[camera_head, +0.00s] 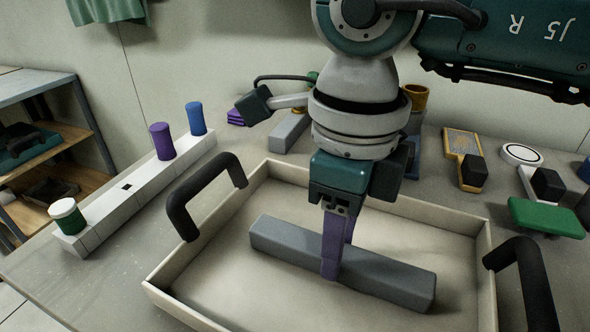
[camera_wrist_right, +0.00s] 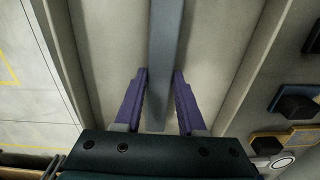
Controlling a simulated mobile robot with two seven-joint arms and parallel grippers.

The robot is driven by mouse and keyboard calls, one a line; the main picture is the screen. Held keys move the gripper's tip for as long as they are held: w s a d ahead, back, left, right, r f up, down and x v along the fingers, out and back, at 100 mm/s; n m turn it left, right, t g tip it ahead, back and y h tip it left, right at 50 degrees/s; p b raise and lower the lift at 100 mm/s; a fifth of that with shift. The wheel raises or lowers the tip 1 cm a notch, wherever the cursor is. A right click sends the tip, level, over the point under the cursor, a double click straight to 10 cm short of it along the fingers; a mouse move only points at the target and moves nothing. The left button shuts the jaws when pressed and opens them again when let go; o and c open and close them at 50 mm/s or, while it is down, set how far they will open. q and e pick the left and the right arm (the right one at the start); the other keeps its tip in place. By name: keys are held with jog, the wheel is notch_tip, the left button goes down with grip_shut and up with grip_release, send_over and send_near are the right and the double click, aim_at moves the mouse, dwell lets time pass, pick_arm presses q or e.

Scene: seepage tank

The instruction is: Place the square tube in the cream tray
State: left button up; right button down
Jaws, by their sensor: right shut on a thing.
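The square tube (camera_head: 385,276) is a long blue-grey bar, lying lengthwise within the cream tray (camera_head: 169,258). My right gripper (camera_head: 333,262) points down into the tray, its purple fingers on either side of the tube near its middle, shut on it. In the right wrist view the tube (camera_wrist_right: 165,50) runs between the two fingers (camera_wrist_right: 158,95) and along the tray floor. The tube looks low in the tray; whether it touches the floor is hard to tell. My left gripper is not in view.
The tray has black handles at left (camera_head: 203,195) and right (camera_head: 525,285). A pale block rail (camera_head: 130,190) with purple, blue and green-white cylinders stands left. A green block (camera_head: 543,217) and several small fixtures sit at the right. A shelf (camera_head: 40,140) stands far left.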

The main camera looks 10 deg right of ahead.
jog(key=shift+f, duration=0.2)
jog(key=c, duration=0.5)
grip_release()
jog(key=shift+r, duration=0.1)
notch_tip(320, 180, up, 12)
jog(key=shift+r, duration=0.15)
